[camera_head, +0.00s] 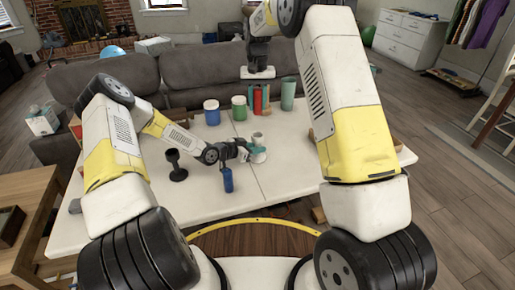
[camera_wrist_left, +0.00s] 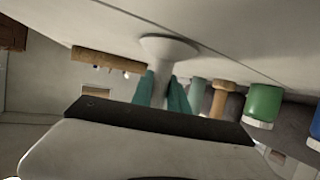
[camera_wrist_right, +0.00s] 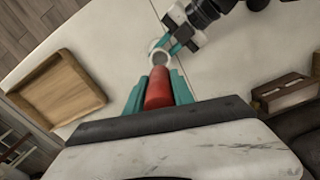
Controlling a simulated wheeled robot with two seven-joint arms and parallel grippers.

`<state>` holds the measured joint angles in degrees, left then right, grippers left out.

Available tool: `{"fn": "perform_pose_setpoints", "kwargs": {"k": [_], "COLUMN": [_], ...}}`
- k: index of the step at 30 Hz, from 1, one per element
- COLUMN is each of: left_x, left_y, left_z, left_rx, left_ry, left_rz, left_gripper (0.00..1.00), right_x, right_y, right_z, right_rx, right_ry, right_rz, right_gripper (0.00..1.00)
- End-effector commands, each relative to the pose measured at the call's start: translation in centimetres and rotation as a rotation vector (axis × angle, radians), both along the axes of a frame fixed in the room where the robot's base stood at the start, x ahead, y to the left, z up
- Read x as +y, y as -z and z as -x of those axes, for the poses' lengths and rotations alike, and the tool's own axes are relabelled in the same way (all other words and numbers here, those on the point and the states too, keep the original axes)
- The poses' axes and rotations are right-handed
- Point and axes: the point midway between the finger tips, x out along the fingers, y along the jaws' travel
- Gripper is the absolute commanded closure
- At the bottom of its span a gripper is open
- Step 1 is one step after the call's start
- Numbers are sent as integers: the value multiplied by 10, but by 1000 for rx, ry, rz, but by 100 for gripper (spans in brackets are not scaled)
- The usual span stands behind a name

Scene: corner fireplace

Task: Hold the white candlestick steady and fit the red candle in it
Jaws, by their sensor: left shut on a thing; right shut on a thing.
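The white candlestick (camera_head: 257,138) is upright over the white table. It shows upside down in the left wrist view, with its flared base (camera_wrist_left: 168,46) and its stem between my teal fingers. My left gripper (camera_head: 246,152) is shut on it. My right gripper (camera_head: 257,90) is above, shut on the red candle (camera_wrist_right: 158,88), which points down. In the head view the candle (camera_head: 257,103) is above the candlestick with a gap between them. In the right wrist view the candlestick's round open top (camera_wrist_right: 158,56) lies just beyond the candle's end.
A blue jar (camera_head: 212,114), a green jar (camera_head: 239,110) and a teal tumbler (camera_head: 288,94) stand at the back of the table. A black goblet-like holder (camera_head: 176,168) and a blue bottle-like object (camera_head: 227,180) are near my left arm. A wooden tray (camera_wrist_right: 85,98) shows in the right wrist view.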

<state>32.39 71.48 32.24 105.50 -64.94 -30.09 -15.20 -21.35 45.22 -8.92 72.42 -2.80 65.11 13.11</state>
Motion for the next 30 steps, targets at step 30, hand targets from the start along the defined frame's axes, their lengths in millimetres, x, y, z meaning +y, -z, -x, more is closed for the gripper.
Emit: {"fn": "perform_pose_setpoints", "kwargs": {"k": [30], "left_x": [0], "left_y": [0], "left_z": [0], "left_rx": [0], "left_ry": [0], "left_rz": [0], "left_gripper": [100], "right_x": [0], "right_y": [60], "right_z": [1], "right_rx": [2], "right_ry": [54], "right_rz": [1], "right_gripper": [100]}}
